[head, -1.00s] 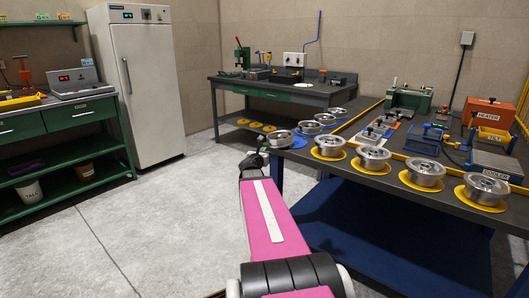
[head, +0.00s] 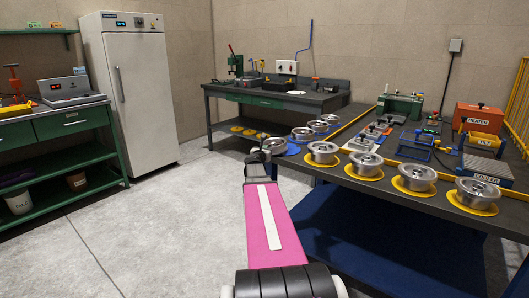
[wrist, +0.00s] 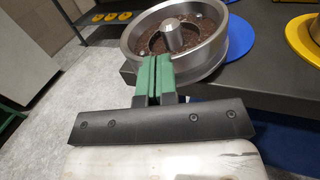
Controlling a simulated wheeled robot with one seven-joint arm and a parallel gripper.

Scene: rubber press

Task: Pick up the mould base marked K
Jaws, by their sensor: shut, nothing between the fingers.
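Several round metal mould bases stand along the dark table's edge; no letter K can be read on any of them. The end one (head: 274,145) is at the left corner of the table. In the wrist view this mould base (wrist: 218,52) is a ring with a central post and dark brown grainy matter inside. A blue disc (wrist: 239,36) shows on its right. My gripper (wrist: 153,62) has its green fingers together, empty, in front of the near rim; whether they touch it I cannot tell. In the head view my gripper (head: 258,154) is small and partly hidden by the arm.
Other mould bases sit on blue discs (head: 302,133) and on yellow discs (head: 322,153) along the table. A heater (head: 478,119) and a cooler (head: 484,166) stand at the right. A white cabinet (head: 138,100) stands at the back left. The floor (head: 130,235) left of my arm is clear.

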